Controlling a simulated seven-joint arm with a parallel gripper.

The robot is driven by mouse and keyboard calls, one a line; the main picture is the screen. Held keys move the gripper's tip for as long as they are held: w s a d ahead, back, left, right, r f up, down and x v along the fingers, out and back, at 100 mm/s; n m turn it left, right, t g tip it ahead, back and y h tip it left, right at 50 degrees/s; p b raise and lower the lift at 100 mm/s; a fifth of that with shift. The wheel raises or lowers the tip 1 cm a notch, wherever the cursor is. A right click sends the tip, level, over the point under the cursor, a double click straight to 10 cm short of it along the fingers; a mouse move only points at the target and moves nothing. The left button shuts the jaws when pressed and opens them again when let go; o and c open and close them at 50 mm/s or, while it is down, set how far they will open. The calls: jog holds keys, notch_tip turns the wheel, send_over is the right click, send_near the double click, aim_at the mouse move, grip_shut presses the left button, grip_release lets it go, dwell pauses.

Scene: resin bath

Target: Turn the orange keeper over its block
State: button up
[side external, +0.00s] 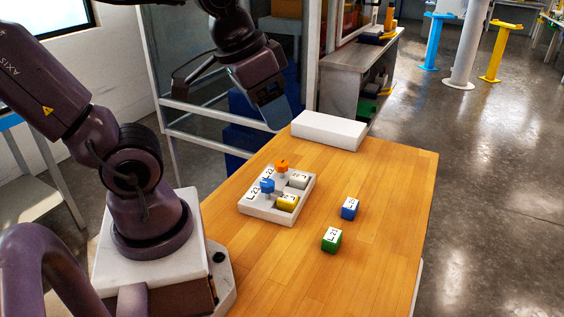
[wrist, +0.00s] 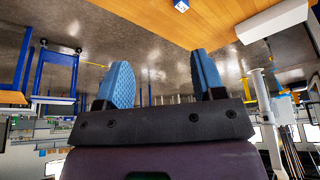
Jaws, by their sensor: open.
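In the side external view a white tray (side external: 262,216) lies on the wooden table. A small orange keeper (side external: 282,164) stands at the tray's far left part. A blue keeper (side external: 267,186) stands nearer the front, also on the left. A whitish block (side external: 298,181) and a yellow block (side external: 288,202) sit on the tray's right side. What lies under the orange keeper is too small to tell. My gripper (side external: 274,113) is up in the air behind the tray, apart from everything. In the wrist view my gripper (wrist: 162,65) has its two blue fingers spread, with nothing between them.
A loose blue block (side external: 350,208) and a green block (side external: 331,240) lie right of the tray. A long white box (side external: 329,130) lies at the table's far end. The table's right and front parts are clear. A grey frame (side external: 205,110) stands behind the table.

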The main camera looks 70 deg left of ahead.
jog(key=w+a+f+n+g, duration=0.2)
jog(key=w+a+f+n, duration=0.1)
jog(key=a, duration=0.2)
jog(key=w+a+f+n+g, duration=0.2)
jog(key=a+f, duration=0.1)
jog(key=a, duration=0.3)
jog(key=n, duration=0.7)
send_near(282, 163)
notch_tip(282, 163, down, 9)
jog(key=shift+w+a+f, duration=0.1)
jog(key=shift+f, duration=0.05)
jog(key=shift+c, duration=0.4)
jog(key=c, duration=0.9)
jog(key=shift+o, duration=0.2)
